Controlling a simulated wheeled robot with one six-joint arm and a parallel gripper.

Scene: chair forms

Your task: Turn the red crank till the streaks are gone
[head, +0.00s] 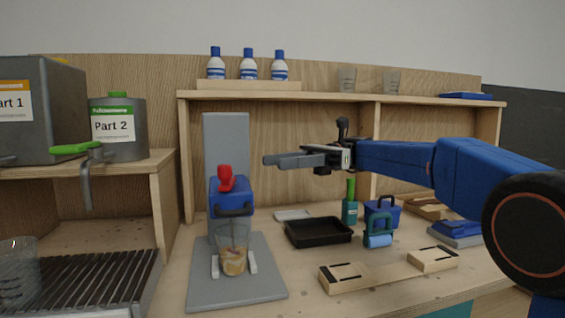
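The red crank (226,178) sits on top of the blue head (230,197) of a mixing stand. The stand has a grey upright (226,135) and a grey base (250,293). A clear cup (233,236) stands on the base between pale holders, under the blue head. Its lower part holds a brownish-yellow filling (234,264) with uneven lighter and darker patches. My gripper (268,160) is to the right of the crank and a little higher in the picture, apart from it. I see the fingers from the side, so the gap between them cannot be judged. Nothing shows in them.
A black tray (318,232), a green bottle (350,210), a blue caddy (381,214) and wooden blocks (345,277) lie right of the stand. Bottles (249,66) stand on the shelf above. A grey Part 2 container (117,143) with a green-handled tap is left.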

